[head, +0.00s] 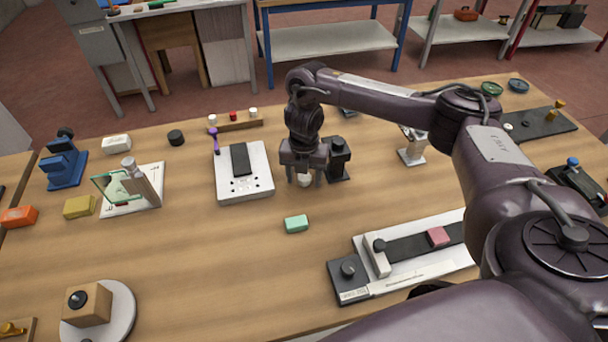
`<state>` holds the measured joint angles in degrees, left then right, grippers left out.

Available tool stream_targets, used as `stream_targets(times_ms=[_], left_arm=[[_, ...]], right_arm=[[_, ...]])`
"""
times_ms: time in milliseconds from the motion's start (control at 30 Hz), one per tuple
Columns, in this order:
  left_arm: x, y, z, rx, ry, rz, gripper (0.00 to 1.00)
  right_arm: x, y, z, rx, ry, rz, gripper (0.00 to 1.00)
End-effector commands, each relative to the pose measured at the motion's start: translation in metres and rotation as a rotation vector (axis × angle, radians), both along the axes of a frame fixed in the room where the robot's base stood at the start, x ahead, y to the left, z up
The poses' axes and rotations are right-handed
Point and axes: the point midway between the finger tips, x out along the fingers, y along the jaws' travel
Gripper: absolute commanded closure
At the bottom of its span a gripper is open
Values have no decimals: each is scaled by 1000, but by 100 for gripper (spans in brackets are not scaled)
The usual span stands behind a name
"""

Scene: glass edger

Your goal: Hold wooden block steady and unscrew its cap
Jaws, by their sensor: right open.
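The wooden block (95,308) sits on a round white plate (122,318) at the lower left of the table. Its black round cap (77,299) is on the block. My right gripper (304,180) is far from the block, near the table's middle, pointing down with its fingers apart. A small whitish thing (304,181) shows between or behind its fingertips; I cannot tell whether they touch it. My left gripper is not in view.
A white device (258,182) with a black pad stands left of my right gripper, and a black stand (338,158) is close on its right. A mint block (296,224) lies in front. A belt unit (405,252) is at the right. The table between the mint block and wooden block is clear.

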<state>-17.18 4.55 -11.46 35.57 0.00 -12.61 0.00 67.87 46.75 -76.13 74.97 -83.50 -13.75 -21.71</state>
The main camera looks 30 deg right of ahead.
Motion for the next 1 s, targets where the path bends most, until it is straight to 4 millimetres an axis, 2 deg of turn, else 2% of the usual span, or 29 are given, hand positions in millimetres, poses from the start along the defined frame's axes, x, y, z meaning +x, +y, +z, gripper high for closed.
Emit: stream_targets(times_ms=[133,233,700,833,1000], left_arm=[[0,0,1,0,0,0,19],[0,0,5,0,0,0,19],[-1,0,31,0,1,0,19],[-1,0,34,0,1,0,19],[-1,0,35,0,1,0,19]], right_arm=[[0,0,2,-1,1,0,45],[1,-1,12,-2,-2,0,45],[1,0,100,-3,-4,2,45],[1,0,114,-1,-2,0,45],[0,0,123,-1,-1,0,45]])
